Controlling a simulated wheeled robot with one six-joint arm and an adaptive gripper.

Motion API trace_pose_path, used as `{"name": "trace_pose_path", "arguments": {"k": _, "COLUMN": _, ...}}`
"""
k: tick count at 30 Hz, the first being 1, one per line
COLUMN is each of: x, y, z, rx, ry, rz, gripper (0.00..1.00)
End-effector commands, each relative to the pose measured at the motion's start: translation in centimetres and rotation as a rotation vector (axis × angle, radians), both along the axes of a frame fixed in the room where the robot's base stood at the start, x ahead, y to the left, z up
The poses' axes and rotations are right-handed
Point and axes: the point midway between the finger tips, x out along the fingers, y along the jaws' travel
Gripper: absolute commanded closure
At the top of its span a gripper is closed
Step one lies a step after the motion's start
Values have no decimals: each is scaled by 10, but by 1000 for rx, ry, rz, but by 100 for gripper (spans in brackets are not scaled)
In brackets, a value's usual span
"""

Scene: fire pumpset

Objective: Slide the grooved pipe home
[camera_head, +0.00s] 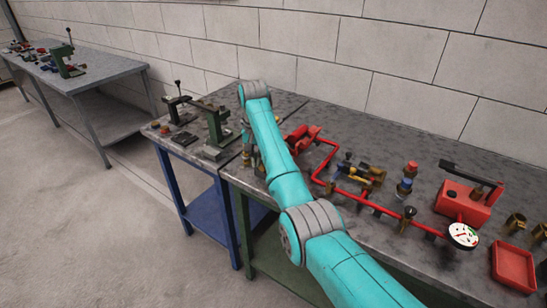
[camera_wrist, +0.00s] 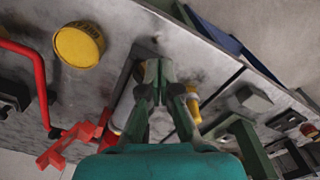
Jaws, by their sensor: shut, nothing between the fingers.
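Red piping with a bend (camera_head: 325,170) runs along the grey workbench; I cannot tell which section is the grooved pipe. Red pipe (camera_wrist: 38,75) also shows at the left of the wrist view. My gripper (camera_wrist: 157,72) is shut and empty in the wrist view, its dark green fingers together over the bench. A pale cylinder (camera_wrist: 126,105) is close to its left side and a yellow part (camera_wrist: 192,104) close to its right; whether either touches it is unclear. In the head view my teal arm hides most of the gripper and the bench below it.
A red pump-like unit (camera_head: 305,138) is right of my arm. A red box with a black lever (camera_head: 465,200), a gauge (camera_head: 463,236) and a red tray (camera_head: 514,267) stand at right. A green press (camera_head: 216,128) stands left. A yellow round cap (camera_wrist: 78,44) is at upper left.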

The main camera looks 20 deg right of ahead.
Motion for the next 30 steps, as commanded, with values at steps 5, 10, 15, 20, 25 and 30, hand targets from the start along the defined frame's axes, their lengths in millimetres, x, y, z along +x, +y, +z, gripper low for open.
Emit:
{"name": "trace_pose_path", "arguments": {"k": 5, "x": 0, "y": 0, "z": -5, "rx": 0, "ry": 0, "rz": 0, "gripper": 100}}
{"name": "trace_pose_path", "arguments": {"k": 10, "x": 0, "y": 0, "z": -9, "rx": 0, "ry": 0, "rz": 0, "gripper": 100}}
{"name": "trace_pose_path", "arguments": {"k": 15, "x": 0, "y": 0, "z": -14, "rx": 0, "ry": 1, "rz": 0, "gripper": 100}}
{"name": "trace_pose_path", "arguments": {"k": 20, "x": 0, "y": 0, "z": -18, "rx": 0, "ry": 1, "rz": 0, "gripper": 100}}
{"name": "trace_pose_path", "arguments": {"k": 25, "x": 0, "y": 0, "z": -22, "rx": 0, "ry": 1, "rz": 0, "gripper": 100}}
{"name": "trace_pose_path", "arguments": {"k": 30, "x": 0, "y": 0, "z": -26, "rx": 0, "ry": 0, "rz": 0, "gripper": 100}}
